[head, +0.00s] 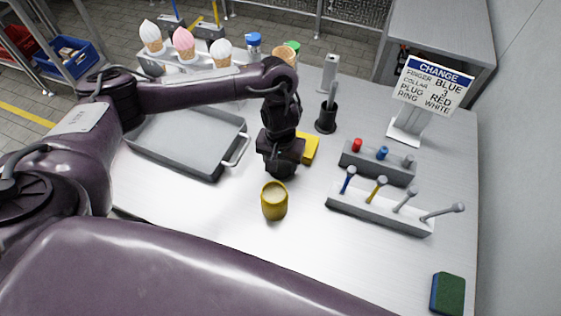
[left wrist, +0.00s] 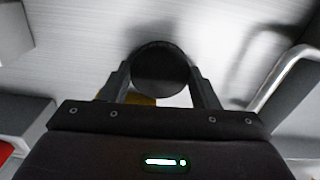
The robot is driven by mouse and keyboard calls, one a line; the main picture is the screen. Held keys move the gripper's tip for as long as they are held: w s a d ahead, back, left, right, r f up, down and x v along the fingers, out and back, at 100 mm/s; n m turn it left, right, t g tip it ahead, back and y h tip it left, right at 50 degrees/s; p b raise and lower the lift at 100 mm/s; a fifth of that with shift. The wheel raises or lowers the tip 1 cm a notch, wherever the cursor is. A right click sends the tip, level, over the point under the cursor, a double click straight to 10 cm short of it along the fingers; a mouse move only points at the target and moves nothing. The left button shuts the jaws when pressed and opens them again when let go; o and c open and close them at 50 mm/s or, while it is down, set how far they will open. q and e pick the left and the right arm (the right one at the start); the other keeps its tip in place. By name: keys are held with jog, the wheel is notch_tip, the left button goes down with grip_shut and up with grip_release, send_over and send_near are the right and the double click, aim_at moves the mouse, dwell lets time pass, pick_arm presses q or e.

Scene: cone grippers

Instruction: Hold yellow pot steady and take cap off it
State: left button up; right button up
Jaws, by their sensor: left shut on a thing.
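The yellow pot (head: 274,203) stands upright on the table, with a pale round top and no cap on it in the head view. My left gripper (head: 280,170) points down just beyond and apparently above the pot. It is shut on a dark round thing, apparently the cap (left wrist: 160,68), which shows between the two fingers in the left wrist view. In the head view the cap blends with the dark gripper. The pot's body is not clearly visible in the left wrist view. My right gripper is not in view.
A grey tray (head: 180,161) lies left of the pot. A yellow block (head: 310,148) lies behind my left gripper. To the right are a rack of coloured plugs (head: 377,166), a rack of rods (head: 378,209) and a sign (head: 432,85). A sponge (head: 447,294) lies front right.

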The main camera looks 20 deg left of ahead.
aim_at(281, 165)
pick_arm(q)
jog(key=o, duration=0.7)
jog(key=shift+f, duration=0.1)
jog(key=o, duration=0.4)
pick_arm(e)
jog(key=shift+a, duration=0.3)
pick_arm(q)
jog(key=shift+r+p, duration=2.1)
jog(key=shift+r, duration=4.05)
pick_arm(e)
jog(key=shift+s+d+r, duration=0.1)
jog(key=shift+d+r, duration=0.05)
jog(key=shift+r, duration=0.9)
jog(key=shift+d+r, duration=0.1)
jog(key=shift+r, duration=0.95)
